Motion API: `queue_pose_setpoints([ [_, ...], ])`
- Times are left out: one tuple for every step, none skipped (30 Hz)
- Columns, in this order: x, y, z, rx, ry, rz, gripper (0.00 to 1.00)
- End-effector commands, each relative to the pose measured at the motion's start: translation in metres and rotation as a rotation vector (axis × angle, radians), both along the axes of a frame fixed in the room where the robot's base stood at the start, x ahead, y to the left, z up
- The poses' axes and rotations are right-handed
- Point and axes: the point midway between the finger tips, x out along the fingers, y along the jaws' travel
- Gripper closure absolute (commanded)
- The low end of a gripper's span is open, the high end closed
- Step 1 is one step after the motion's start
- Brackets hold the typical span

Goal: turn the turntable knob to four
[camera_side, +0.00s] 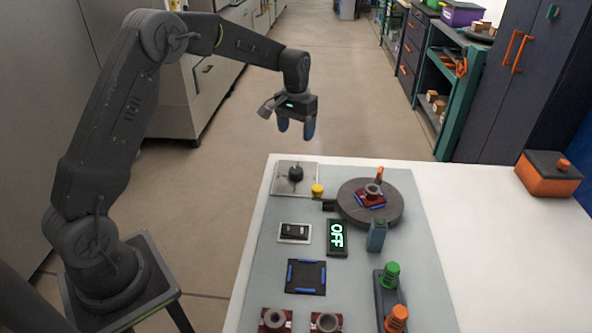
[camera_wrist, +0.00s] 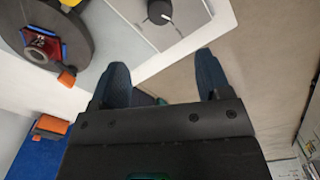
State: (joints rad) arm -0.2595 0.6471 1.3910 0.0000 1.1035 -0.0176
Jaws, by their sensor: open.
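The knob (camera_side: 295,174) is a black dial on a light grey square plate (camera_side: 310,185) at the back left corner of the panel. In the wrist view the knob (camera_wrist: 159,11) is at the top edge, partly cut off, with a small white mark. Its setting is too small to read. The turntable (camera_side: 351,215) is a dark round disc to the right of the knob, bearing a red part (camera_side: 370,197). My gripper (camera_side: 296,127) is open and empty, fingers down, above and behind the knob and apart from it.
A yellow button (camera_side: 317,190) sits between knob and turntable. Green (camera_side: 391,275) and orange (camera_side: 397,318) pegs stand at the front. An orange-and-black box (camera_side: 548,175) is at the right.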

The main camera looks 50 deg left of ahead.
Motion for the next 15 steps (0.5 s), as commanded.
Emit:
queue_pose_setpoints([
  [0.000,0.000,0.000,0.000,0.000,0.048,0.29],
  [0.000,0.000,0.000,0.000,0.000,0.073,0.29],
  [0.000,0.000,0.000,0.000,0.000,0.098,0.29],
  [0.000,0.000,-0.001,0.000,0.000,0.110,0.29],
  [0.000,0.000,-0.002,0.000,0.001,0.120,0.29],
  [0.000,0.000,-0.004,0.000,0.001,0.126,0.29],
  [0.000,0.000,-0.007,-0.001,0.002,0.128,0.29],
  [0.000,0.000,-0.010,-0.001,0.003,0.128,0.29],
  [-0.001,0.000,-0.015,-0.001,0.005,0.128,0.29],
  [0.000,0.000,-0.019,-0.001,0.004,0.127,0.29],
  [0.000,0.000,-0.024,-0.001,0.004,0.127,0.29],
  [-0.001,0.000,-0.031,-0.001,0.005,0.127,0.29],
  [-0.001,0.000,-0.038,0.000,0.005,0.127,0.29],
  [-0.001,0.000,-0.044,-0.001,0.006,0.126,0.29],
  [-0.001,0.000,-0.052,0.000,0.005,0.126,0.29],
])
